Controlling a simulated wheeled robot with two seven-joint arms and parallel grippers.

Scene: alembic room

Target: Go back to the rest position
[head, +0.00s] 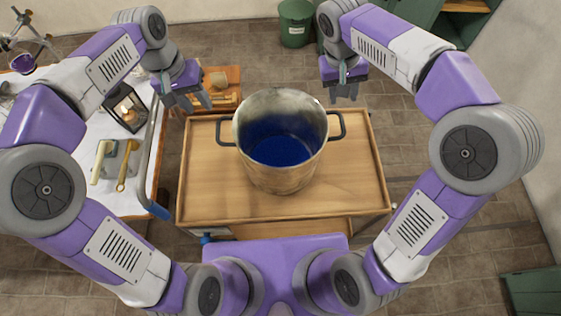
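My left gripper (187,101) hangs at the upper left, above the area left of the cart's back corner. Its fingers look spread, with nothing between them. My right gripper (343,93) hangs at the upper middle right, near the back edge of the cart. Its fingers look spread and empty. Both grippers are apart from the large metal pot (277,176). The pot stands upright on the wooden cart (345,190), with blue liquid inside and two dark side handles.
A white table (90,195) on the left holds a lantern (125,107) and a brass tool (126,166). A small wooden stand (228,76) is behind the cart. A green bin (295,24) stands at the back. A green box (532,292) is at the lower right.

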